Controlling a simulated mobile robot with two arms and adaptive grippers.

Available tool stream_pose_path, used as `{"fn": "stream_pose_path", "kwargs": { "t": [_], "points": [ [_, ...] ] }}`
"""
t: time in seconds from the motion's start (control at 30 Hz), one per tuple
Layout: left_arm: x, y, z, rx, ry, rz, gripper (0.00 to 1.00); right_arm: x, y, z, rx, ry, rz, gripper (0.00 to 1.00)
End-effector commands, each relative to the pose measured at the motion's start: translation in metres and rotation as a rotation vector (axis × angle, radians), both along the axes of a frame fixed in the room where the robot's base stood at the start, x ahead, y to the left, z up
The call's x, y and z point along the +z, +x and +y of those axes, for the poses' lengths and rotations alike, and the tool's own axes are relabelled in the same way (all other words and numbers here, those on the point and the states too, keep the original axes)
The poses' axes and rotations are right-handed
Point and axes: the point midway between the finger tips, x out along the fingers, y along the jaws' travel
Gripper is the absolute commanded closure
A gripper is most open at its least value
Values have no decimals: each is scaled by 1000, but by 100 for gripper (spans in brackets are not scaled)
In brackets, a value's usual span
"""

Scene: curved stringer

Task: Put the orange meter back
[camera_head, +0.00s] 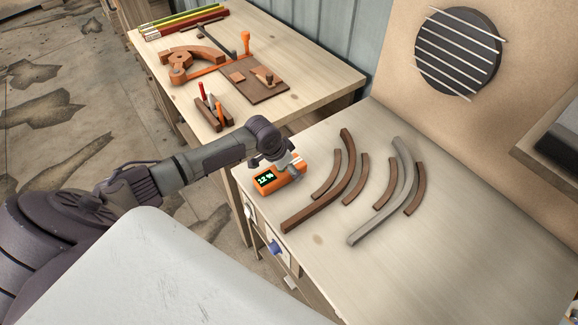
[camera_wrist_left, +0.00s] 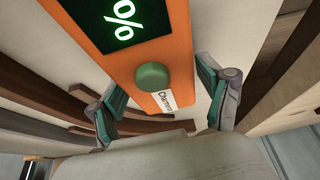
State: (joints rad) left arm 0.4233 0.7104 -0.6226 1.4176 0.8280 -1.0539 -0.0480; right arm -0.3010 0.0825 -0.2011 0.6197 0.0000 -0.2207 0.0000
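The orange meter (camera_head: 267,188) is at the near-left side of the pale bench (camera_head: 320,265). Its dark display reads 12 % in green. My left gripper (camera_head: 284,165) reaches down over it from the left. In the left wrist view the meter (camera_wrist_left: 180,58) lies between the two fingers of my left gripper (camera_wrist_left: 160,75), with its green round button and a white label showing. I cannot tell whether the meter rests on the bench or is slightly lifted. My right gripper is not in view.
Several brown curved strips (camera_head: 337,190) and a grey curved strip (camera_head: 401,180) lie on the bench beside the meter. A second bench (camera_head: 320,92) behind holds an orange-handled tool, a brown board (camera_head: 254,84) and a small wooden holder (camera_head: 207,113). The bench's right front is clear.

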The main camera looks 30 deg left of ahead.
Motion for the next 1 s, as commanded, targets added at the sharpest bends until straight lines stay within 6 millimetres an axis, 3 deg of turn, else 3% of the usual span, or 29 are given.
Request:
{"fn": "stream_pose_path", "kwargs": {
  "t": [0.47, 1.0],
  "points": [
    [9, -2, 2, -1, 2, -1, 11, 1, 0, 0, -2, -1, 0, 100],
    [102, -38, 16, -1, 1, -1, 11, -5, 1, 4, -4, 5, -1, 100]
  ]
}}
